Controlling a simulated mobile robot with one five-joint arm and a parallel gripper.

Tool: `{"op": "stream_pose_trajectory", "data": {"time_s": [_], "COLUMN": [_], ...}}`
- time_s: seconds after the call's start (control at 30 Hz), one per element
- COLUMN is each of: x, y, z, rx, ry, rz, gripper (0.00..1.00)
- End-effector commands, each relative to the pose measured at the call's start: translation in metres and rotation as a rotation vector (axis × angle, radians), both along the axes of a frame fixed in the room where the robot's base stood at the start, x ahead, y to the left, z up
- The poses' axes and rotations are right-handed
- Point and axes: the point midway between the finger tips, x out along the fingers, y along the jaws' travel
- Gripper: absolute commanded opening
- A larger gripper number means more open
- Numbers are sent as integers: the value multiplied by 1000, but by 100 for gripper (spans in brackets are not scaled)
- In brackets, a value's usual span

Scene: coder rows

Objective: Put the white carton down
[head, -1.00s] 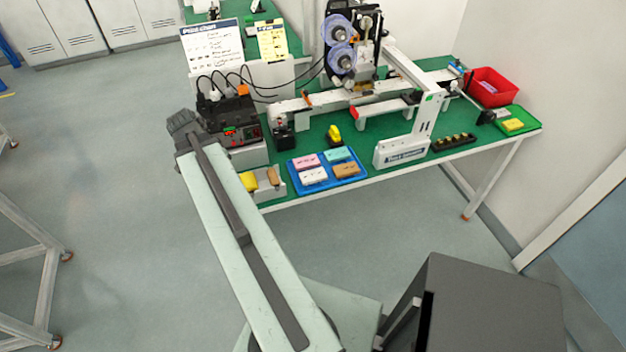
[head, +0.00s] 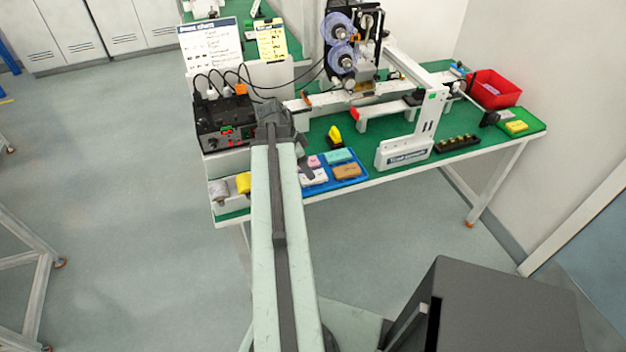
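A white carton (head: 318,178) is at the front left of the blue tray (head: 362,181) on the green bench. My arm partly covers its left side. Beside it are a pink carton (head: 314,161), a teal carton (head: 339,156) and a brown carton (head: 347,171). My arm reaches forward over the bench's front edge. Its dark end, with what looks like part of my gripper (head: 306,167), is at the tray's left side by the white carton. The fingers are mostly hidden, and I cannot tell whether they touch the carton.
A white holder (head: 229,205) with a grey and a yellow item stands left of my arm. A black box with cables (head: 224,125) is behind it. A printing machine (head: 352,45), a white gantry post (head: 428,125) and a red bin (head: 494,90) stand further right.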

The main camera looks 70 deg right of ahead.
Motion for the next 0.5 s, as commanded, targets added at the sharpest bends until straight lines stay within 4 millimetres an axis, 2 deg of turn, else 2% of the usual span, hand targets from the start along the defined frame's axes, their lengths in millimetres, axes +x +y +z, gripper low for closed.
{"op": "stream_pose_trajectory", "data": {"time_s": [0.03, 0.2, 0.3, 0.47, 0.5], "x": [-1, -6, -8, -8, -8], "y": [-2, -8, -10, -10, -10], "z": [-14, -43, -47, -43, -43], "rx": [0, 1, 0, 0, 0], "ry": [0, 1, 0, 0, 0], "rz": [0, 0, 0, 1, 1], "gripper": [56, 56, 56, 56, 54]}}
